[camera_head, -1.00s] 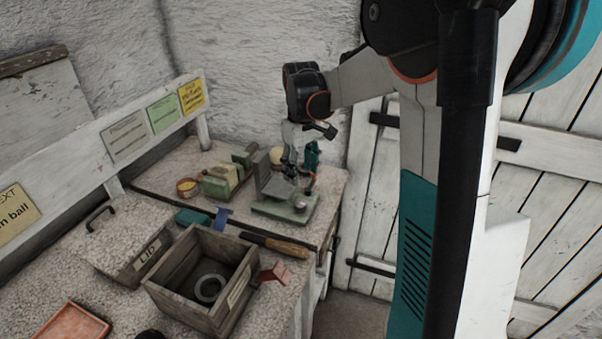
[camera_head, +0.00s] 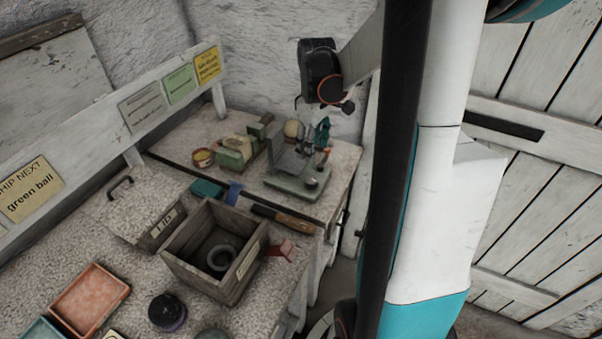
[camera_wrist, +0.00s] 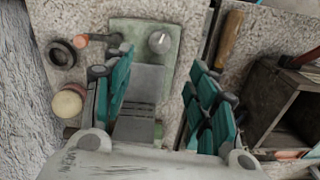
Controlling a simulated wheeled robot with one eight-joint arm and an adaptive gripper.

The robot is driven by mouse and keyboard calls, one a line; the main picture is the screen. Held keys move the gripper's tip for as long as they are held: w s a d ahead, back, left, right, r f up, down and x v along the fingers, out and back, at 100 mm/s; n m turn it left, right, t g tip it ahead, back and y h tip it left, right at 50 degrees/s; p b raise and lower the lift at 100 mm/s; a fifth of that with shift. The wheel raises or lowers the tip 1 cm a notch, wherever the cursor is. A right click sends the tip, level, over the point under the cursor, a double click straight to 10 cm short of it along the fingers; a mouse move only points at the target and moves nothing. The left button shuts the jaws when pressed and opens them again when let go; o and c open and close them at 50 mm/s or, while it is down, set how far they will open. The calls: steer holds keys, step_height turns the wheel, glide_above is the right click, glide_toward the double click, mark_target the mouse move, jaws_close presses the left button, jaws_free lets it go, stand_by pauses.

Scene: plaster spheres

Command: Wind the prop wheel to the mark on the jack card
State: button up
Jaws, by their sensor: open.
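A small green-based device (camera_head: 285,186) stands at the far end of the bench. It has a grey plate and a round silver knob (camera_head: 311,182), which may be the prop wheel; no mark is readable on it. The knob also shows in the wrist view (camera_wrist: 159,42). My gripper (camera_wrist: 160,70) is open, its teal fingers spread above the device, with the knob ahead between them. I see no contact. Grey (camera_head: 143,107), green (camera_head: 181,84) and yellow (camera_head: 207,66) cards hang on the rail. Their text is too small to read, so I cannot tell which is the jack card.
An open wooden box (camera_head: 250,262) with a grey ring inside stands nearer on the bench. A wooden-handled tool (camera_head: 285,215) lies between box and device. A green block (camera_head: 233,157), a pale ball (camera_wrist: 68,104) and a dark ring (camera_wrist: 60,53) are close by.

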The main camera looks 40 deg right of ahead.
mark_target(312, 179)
step_height(312, 179, down, 13)
steer(key=b, duration=0.4)
steer(key=shift+r, duration=0.1)
steer(key=c, duration=1.1)
